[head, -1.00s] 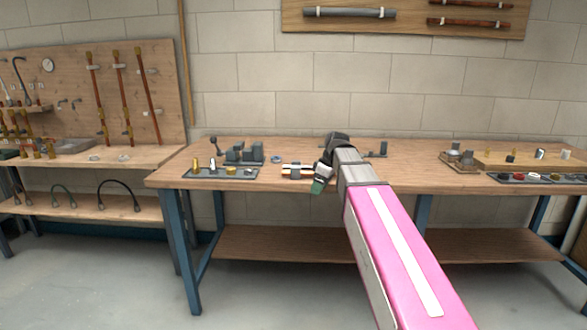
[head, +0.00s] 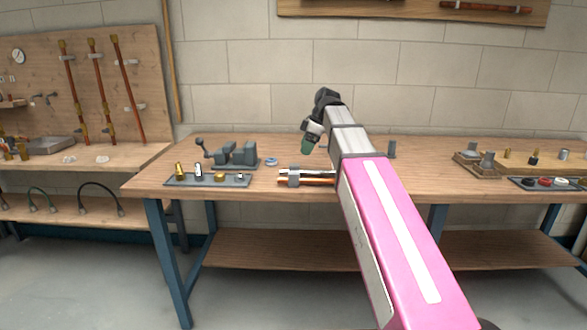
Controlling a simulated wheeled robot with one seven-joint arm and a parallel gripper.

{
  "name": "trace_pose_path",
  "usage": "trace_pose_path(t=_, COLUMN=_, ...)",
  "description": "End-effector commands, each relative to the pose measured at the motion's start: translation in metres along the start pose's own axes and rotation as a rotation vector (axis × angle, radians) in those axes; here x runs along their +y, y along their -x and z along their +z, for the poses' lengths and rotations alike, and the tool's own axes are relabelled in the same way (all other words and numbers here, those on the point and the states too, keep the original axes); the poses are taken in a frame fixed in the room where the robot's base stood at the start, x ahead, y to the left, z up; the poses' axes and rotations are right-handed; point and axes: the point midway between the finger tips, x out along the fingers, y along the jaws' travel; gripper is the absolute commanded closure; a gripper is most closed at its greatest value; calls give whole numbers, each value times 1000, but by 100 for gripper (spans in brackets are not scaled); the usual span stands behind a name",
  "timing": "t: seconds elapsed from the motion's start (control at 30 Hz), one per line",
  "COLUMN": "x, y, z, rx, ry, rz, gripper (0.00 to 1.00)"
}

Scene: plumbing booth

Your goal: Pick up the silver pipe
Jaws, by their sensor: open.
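A thin silver pipe (head: 319,173) lies on the middle workbench, behind and parallel to a copper pipe (head: 320,182). Both rest at their left part in a small grey holder (head: 293,177). Their right ends are hidden behind my arm. My gripper (head: 308,147) is open, up and behind the pipes in the picture, with its green-tipped end pointing down. It appears apart from the pipes and holds nothing that I can see.
A grey vise-like tool (head: 238,152) and a grey tray of small fittings (head: 208,180) stand left of the pipes. A wooden fitting block (head: 478,163) stands on the right. The bench (head: 430,180) has free room right of my arm.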

Motion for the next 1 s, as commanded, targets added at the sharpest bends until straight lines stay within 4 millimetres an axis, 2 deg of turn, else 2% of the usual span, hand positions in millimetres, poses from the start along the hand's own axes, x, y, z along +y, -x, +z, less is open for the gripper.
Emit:
trace_pose_path(t=0.17, x=-1, y=-8, z=-1, rx=1, ry=7, rz=-2, gripper=34)
trace_pose_path(t=0.43, x=-1, y=-45, z=-1, rx=1, ry=6, rz=-3, gripper=34)
trace_pose_path(t=0.73, x=-1, y=-65, z=-2, rx=0, ry=6, rz=-2, gripper=34)
trace_pose_path(t=1.0, x=-2, y=-100, z=-4, rx=0, ry=5, rz=-2, gripper=34)
